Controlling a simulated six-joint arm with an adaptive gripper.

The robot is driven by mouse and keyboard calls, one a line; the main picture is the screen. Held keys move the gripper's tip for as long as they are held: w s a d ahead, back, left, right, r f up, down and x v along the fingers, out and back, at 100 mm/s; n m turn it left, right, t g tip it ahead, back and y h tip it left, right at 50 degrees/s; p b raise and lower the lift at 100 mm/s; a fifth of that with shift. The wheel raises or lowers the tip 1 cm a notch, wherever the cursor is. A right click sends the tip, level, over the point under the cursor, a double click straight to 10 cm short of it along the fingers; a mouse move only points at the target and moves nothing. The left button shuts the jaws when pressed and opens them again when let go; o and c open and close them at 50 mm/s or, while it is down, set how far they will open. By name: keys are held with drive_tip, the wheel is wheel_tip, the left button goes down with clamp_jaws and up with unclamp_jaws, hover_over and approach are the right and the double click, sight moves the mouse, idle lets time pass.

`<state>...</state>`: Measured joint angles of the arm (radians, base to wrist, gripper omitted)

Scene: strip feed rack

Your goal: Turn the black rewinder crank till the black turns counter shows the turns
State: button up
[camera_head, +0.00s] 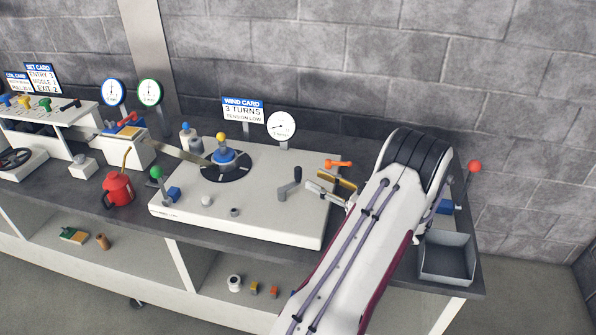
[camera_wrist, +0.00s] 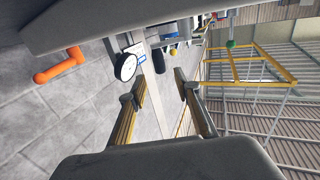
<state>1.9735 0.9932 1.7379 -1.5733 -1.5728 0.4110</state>
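The dark rewinder crank (camera_head: 290,182) stands upright on the right part of the white machine top (camera_head: 250,215). The turns counter looks like the round white-faced dial (camera_head: 281,126) behind it; its pointer and marks are too small to read surely. It also shows, dark-rimmed, in the wrist view (camera_wrist: 125,67). A wind card (camera_head: 243,110) reads 3 turns, tension low. My gripper (camera_head: 314,181) is just right of the crank, apart from it, with its fingers spread and nothing between them. The wrist view also shows the fingers apart (camera_wrist: 160,86).
An orange handle (camera_head: 338,164) is close behind my gripper. A blue reel hub with a yellow knob (camera_head: 222,155) is left of the crank. A green-knobbed lever (camera_head: 157,173) and red can (camera_head: 118,189) are further left. A grey bin (camera_head: 447,258) is at right.

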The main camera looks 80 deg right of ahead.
sight(301, 173)
drive_tip(key=shift+w, duration=0.15)
drive_tip(key=shift+x, duration=3.8)
clamp_jaws()
